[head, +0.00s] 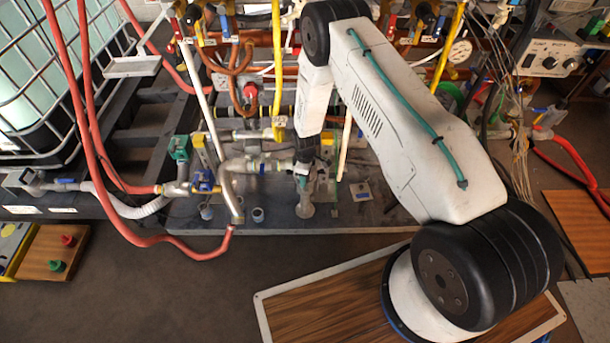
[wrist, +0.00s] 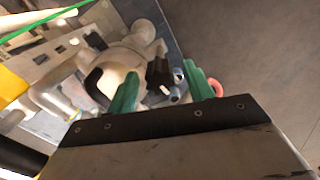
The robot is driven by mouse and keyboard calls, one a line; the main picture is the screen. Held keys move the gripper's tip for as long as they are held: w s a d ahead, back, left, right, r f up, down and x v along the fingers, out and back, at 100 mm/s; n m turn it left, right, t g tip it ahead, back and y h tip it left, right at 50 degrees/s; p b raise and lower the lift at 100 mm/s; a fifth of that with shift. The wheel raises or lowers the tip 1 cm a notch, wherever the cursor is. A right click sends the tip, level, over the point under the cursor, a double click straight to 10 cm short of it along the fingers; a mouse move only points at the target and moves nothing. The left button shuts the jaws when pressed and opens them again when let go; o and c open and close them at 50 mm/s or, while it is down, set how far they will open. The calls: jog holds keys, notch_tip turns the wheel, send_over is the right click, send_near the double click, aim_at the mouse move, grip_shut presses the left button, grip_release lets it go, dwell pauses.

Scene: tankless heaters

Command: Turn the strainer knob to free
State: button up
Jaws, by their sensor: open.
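My gripper (wrist: 161,90) has two green fingers that stand apart in the wrist view. A small dark part (wrist: 158,72), which may be the strainer knob, shows in the gap between them, partly hidden. I cannot tell whether either finger touches it or which way it is turned. A pale rounded pipe fitting (wrist: 118,68) lies just left of the gap, partly behind the left finger. In the head view my gripper (head: 303,176) points down at the pipework low on the board, above a pale flared fitting (head: 305,207). The knob cannot be made out there.
Grey pipes and valves crowd around my gripper, with a yellow upright pipe (head: 276,70) behind. A red hose (head: 150,240) loops at left, beside a caged white tank (head: 35,70). The floor (head: 170,285) in front is clear. A wood-topped panel (head: 330,300) lies near my arm's base.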

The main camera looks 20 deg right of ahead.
notch_tip(320, 180, up, 8)
jog(key=shift+f, duration=0.2)
jog(key=shift+a, duration=0.1)
dwell(0.5)
